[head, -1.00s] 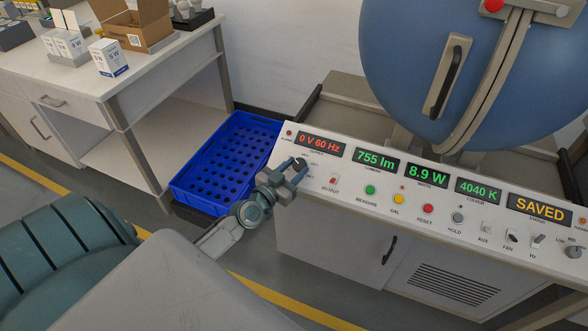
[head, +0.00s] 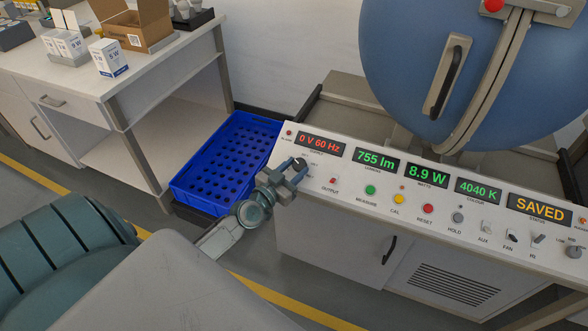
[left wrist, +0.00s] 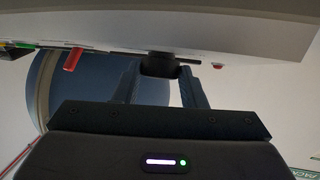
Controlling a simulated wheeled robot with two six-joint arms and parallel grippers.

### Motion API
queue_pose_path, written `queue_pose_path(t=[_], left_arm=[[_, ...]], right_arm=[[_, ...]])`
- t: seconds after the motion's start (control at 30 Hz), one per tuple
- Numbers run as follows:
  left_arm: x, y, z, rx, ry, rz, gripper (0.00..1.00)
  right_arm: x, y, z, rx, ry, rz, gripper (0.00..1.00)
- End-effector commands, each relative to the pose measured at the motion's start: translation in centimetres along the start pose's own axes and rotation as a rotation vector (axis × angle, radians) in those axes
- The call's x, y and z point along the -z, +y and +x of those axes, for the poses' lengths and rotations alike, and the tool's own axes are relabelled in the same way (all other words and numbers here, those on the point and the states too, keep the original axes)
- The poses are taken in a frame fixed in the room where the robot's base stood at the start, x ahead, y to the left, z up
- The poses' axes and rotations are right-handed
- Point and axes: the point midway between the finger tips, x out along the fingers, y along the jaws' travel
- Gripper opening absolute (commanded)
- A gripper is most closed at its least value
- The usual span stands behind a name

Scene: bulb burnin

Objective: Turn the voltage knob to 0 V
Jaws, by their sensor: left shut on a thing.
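The voltage knob (head: 300,163) is a small dark knob at the left end of the white control panel (head: 330,210), below a red display (head: 321,144) that reads 0 V 60 Hz. My left gripper (head: 293,171) is at the knob, its two fingers closed around it. In the left wrist view the dark knob (left wrist: 158,64) sits between the fingertips of my left gripper (left wrist: 163,76), under the panel's edge. The knob's pointer mark cannot be made out. My right gripper is not in view.
A red output switch (head: 333,181) and several coloured buttons lie right of the knob. Green displays show 755 lm, 8.9 W and 4040 K; a yellow one reads SAVED (head: 540,209). A blue crate (head: 180,187) stands on the floor at left. A large blue sphere (head: 400,60) rises behind.

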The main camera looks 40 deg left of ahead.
Motion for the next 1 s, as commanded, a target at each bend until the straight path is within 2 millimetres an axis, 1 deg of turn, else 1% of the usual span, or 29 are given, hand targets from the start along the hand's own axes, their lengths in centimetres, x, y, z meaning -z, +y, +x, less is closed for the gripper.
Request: queue_pose_path(t=[0.1,0.13,0.2,0.23,0.5,0.63,0.77,1.0], left_arm=[[0.0,0.0,0.0,0.0,-0.001,-0.002,0.15],[0.0,0.0,0.0,0.0,-0.001,-0.001,0.43],[0.0,0.0,0.0,0.0,-0.001,-0.001,0.57],[0.0,0.0,0.0,0.0,-0.001,-0.001,0.59],[0.0,0.0,-0.1,0.0,-0.001,0.0,0.59],[-0.1,0.0,-0.9,0.0,-0.002,0.0,0.59],[-0.1,0.0,-2.9,-0.002,-0.003,0.002,0.59],[-0.1,0.0,-7.5,-0.002,-0.004,0.002,0.59]], right_arm=[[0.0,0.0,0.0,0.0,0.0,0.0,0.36],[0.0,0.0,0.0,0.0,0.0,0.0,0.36],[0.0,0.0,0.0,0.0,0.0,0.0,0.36],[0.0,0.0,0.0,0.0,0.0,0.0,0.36],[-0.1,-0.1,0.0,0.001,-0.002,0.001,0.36],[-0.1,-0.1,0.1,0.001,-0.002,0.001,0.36],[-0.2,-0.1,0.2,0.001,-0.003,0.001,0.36],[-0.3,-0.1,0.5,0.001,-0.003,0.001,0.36]])
